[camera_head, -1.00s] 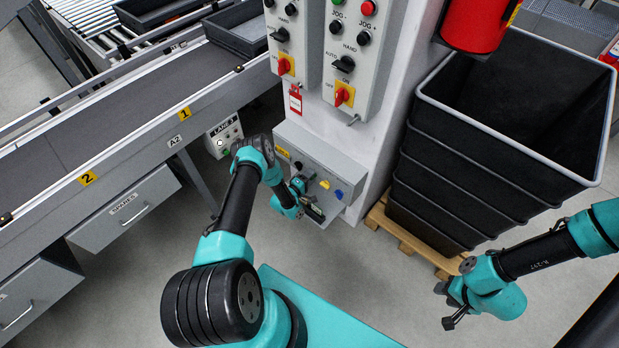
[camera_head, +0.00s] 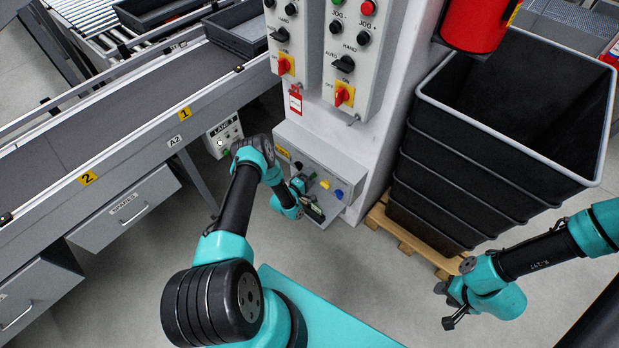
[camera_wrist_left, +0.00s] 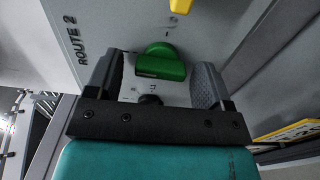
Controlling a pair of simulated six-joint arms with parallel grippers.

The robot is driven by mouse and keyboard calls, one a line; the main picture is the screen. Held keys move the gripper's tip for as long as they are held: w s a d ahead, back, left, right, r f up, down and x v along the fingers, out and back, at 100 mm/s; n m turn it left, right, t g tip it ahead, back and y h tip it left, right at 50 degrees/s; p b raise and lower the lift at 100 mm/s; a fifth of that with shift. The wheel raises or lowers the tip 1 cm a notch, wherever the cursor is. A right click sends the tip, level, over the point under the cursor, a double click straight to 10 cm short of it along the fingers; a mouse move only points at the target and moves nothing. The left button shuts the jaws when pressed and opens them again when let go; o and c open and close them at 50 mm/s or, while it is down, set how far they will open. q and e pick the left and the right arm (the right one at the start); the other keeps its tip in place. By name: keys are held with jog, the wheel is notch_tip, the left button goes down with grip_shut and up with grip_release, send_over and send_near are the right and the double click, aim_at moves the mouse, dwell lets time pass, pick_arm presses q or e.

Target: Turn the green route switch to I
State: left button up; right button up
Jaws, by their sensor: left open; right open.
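The green route switch (camera_wrist_left: 162,62) is a rounded knob on a grey panel, seen in the left wrist view beside the lettering ROUTE 2. My left gripper (camera_wrist_left: 158,82) is open, with one finger on each side of the knob and a visible gap to it. In the head view my left gripper (camera_head: 311,205) is at the front of the grey route box (camera_head: 325,165) and hides the green switch there. My right gripper (camera_head: 453,305) is open and empty at the lower right, away from the box.
A yellow switch (camera_head: 325,184) and a blue switch (camera_head: 339,194) sit on the same box. Two control panels (camera_head: 345,55) with red-yellow switches are above. A conveyor (camera_head: 100,120) runs along the left. Stacked black bins (camera_head: 480,190) on a pallet stand right of the column.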

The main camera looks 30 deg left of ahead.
pick_arm(q)
jog(key=s+a, duration=0.3)
jog(key=s, duration=1.4)
jog(key=w+d+r+m+g+h, duration=0.1)
jog(key=w+d+r+m+g, duration=0.2)
jog(key=d+r+m+g, duration=0.6)
jog(key=s+d+r+m+g, duration=0.5)
jog(key=s+d+r+g, duration=0.2)
jog(key=s+d+r, duration=0.3)
jog(key=s+r, duration=0.3)
jog(key=s, duration=0.1)
jog(key=shift+d+g+y, duration=0.25)
jog(key=shift+g+y, duration=0.05)
jog(key=shift+g, duration=0.1)
